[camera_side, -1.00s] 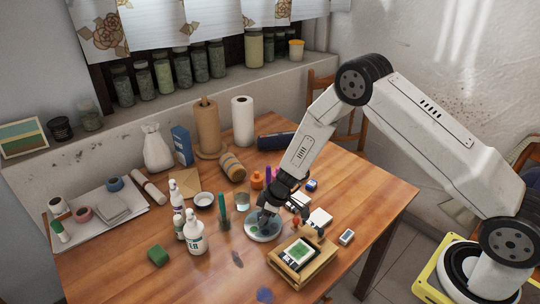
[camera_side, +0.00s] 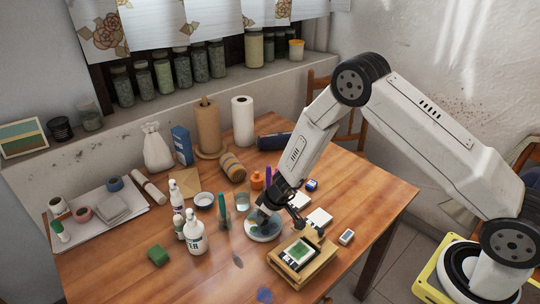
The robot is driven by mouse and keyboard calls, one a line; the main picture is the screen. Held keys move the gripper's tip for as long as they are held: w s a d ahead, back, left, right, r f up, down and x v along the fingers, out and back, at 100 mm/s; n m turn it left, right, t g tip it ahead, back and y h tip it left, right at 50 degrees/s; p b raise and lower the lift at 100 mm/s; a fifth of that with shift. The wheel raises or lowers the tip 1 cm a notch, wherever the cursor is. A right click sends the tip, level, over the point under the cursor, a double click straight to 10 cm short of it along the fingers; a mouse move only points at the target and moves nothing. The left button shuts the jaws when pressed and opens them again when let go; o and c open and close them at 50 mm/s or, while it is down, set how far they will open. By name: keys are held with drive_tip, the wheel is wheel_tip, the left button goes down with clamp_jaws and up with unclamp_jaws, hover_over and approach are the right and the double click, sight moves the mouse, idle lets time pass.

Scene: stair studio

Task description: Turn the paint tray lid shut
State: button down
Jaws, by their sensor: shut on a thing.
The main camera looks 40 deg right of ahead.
sight(272, 226)
drive_tip(key=shift+m, duration=0.5)
idle(0.3)
drive_tip(key=shift+w+r, duration=0.1)
drive_tip(key=shift+c, duration=1.3)
unclamp_jaws()
drive_tip(key=a+v, duration=0.1)
drive_tip(key=v, duration=0.6)
drive_tip(key=shift+s+d+r, duration=0.25)
drive_tip(key=shift+d, duration=0.2)
